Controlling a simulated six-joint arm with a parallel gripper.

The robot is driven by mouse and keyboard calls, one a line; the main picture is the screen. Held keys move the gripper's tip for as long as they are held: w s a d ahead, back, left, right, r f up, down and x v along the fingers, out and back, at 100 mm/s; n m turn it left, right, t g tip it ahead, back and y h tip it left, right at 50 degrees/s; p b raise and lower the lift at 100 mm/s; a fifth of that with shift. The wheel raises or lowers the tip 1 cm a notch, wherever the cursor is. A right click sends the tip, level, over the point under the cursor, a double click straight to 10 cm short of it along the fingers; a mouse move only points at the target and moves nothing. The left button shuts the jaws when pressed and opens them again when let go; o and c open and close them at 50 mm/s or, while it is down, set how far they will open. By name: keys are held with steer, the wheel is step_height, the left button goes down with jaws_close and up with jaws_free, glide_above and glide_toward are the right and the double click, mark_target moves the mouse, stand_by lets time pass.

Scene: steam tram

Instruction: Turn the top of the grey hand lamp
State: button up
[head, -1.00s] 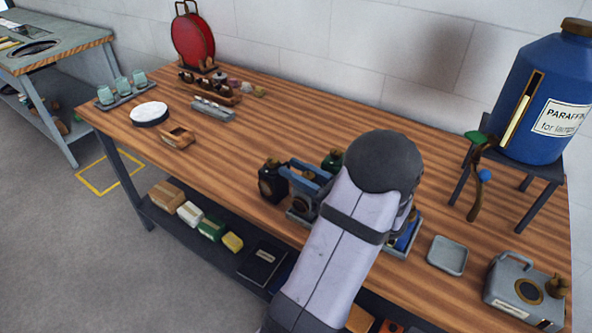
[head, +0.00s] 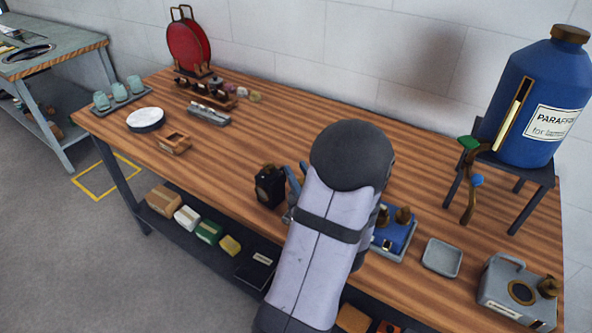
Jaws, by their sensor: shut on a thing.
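Only a blue-grey piece, apparently part of my gripper (head: 293,186), shows at the arm's left edge. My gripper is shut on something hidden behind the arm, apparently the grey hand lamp. A second ago, a grey body with a round lens showed below the blue-grey bars there; now the arm hides it. A black lamp (head: 269,187) stands upright just left of this spot. How the lamp's top is turned cannot be seen.
A blue body with brass parts (head: 392,236) sits right of the arm, then an empty grey dish (head: 442,258) and a grey case with a round window (head: 518,290). A blue paraffin drum (head: 540,100) stands on a stool behind. The table's back middle is clear.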

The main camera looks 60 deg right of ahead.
steer(key=p, duration=0.1)
steer(key=m+g+h+p, duration=0.1)
steer(key=p, duration=0.1)
steer(key=shift+d+r, duration=0.1)
steer(key=shift+r, duration=0.2)
steer(key=shift+s+h+p, duration=0.1)
steer(key=shift+h+p, duration=0.2)
steer(key=shift+p, duration=0.25)
steer(key=shift+d+f+m+g+h+p, duration=0.2)
steer(key=shift+m+g+h+p, duration=0.25)
steer(key=shift+p, duration=0.4)
steer(key=o, duration=1.1)
steer(key=shift+s, duration=0.1)
steer(key=p+v, duration=0.4)
steer(key=v, duration=0.1)
steer(key=shift+r, duration=0.15)
steer(key=shift+p+v, duration=0.95)
steer(key=shift+v, duration=0.25)
